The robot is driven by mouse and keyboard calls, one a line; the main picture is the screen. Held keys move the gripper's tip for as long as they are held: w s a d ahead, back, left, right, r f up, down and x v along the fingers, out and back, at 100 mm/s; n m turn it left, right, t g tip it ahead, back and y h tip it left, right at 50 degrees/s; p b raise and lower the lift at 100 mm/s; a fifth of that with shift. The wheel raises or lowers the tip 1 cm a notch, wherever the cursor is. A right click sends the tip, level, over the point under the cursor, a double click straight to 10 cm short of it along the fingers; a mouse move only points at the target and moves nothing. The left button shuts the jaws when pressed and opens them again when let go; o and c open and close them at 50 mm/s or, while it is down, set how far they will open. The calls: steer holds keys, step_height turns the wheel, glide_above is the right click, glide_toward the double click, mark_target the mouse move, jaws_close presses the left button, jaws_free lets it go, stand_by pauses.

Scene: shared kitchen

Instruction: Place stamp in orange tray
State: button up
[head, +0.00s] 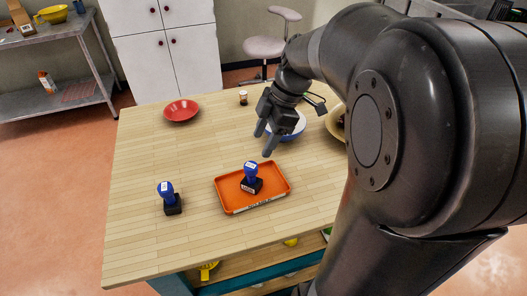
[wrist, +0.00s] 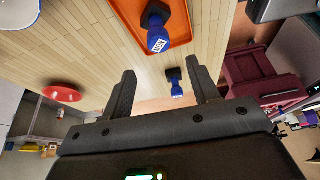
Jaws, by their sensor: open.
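One stamp with a blue handle and black base (head: 251,178) stands upright inside the orange tray (head: 231,208). A second, similar stamp (head: 170,199) stands upright on the table to the left of the tray. In the wrist view, the stamp in the tray (wrist: 157,30) and the tray (wrist: 128,20) are near the top, and the other stamp (wrist: 176,82) shows between the fingers. My gripper (head: 264,143) is open and empty, above the table just behind the tray. It also shows in the wrist view (wrist: 160,92).
A red bowl (head: 181,111) is at the table's back left. A blue-and-white bowl (head: 287,128) is behind my gripper, and a yellowish bowl (head: 335,122) is partly hidden by my arm. A small jar (head: 243,97) stands at the back. The table's left part is mostly clear.

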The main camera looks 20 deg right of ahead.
steer(key=s+r+m+t+h, duration=0.1)
steer(key=s+m+t+h, duration=0.1)
steer(key=s+m, duration=0.5)
steer(key=s+a+r+m+t+h, duration=0.1)
steer(key=s+r+m+t+h, duration=0.1)
steer(key=s+m, duration=0.4)
steer(key=m+t, duration=0.1)
steer(key=m, duration=0.3)
steer(key=shift+s+a+m+t, duration=0.15)
steer(key=shift+s+m+t, duration=0.15)
steer(key=shift+s+m, duration=0.1)
